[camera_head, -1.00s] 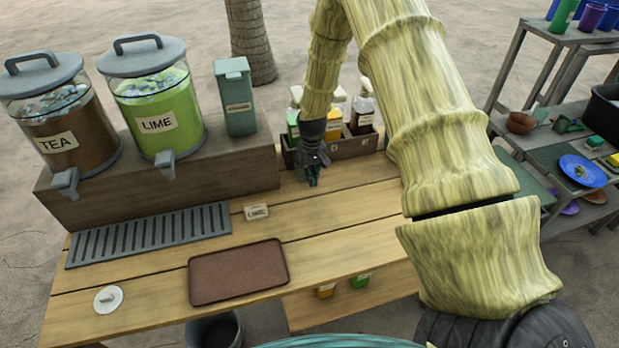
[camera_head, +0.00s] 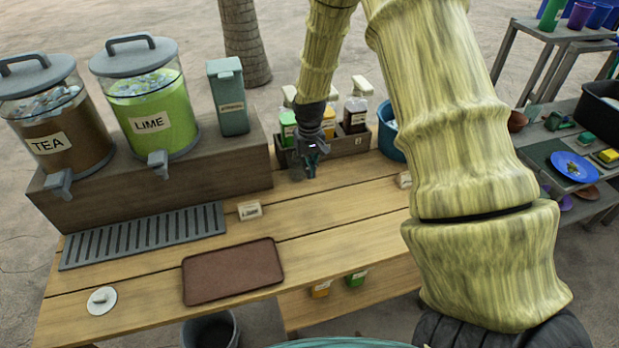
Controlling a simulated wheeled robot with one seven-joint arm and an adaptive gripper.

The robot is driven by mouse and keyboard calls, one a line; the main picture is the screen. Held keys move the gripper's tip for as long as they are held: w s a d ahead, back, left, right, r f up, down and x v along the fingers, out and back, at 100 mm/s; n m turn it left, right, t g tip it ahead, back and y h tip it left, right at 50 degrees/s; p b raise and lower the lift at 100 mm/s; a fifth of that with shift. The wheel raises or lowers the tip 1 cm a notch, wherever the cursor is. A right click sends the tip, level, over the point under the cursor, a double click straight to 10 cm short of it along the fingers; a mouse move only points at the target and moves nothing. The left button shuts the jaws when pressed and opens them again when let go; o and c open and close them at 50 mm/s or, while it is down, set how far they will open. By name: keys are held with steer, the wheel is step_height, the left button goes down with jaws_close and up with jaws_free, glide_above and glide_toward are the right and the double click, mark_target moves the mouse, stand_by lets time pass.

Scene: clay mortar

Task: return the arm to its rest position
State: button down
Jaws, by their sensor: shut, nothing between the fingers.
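My gripper (camera_head: 311,172) hangs at the end of my bent, bamboo-like arm, pointing down over the back of the wooden counter (camera_head: 330,215). Its fingers are shut with nothing between them. It is just in front of the wooden bottle caddy (camera_head: 347,143), and my wrist covers part of the caddy. I cannot tell exactly how high the fingertips are above the counter.
The tea dispenser (camera_head: 50,130), lime dispenser (camera_head: 150,115) and green box (camera_head: 231,95) stand on a wooden riser at left. A small LIME sign (camera_head: 249,210), brown tray (camera_head: 232,272) and white disc (camera_head: 102,300) lie nearer. A blue bucket (camera_head: 390,142) is partly behind my arm.

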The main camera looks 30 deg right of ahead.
steer(key=shift+r, duration=1.4)
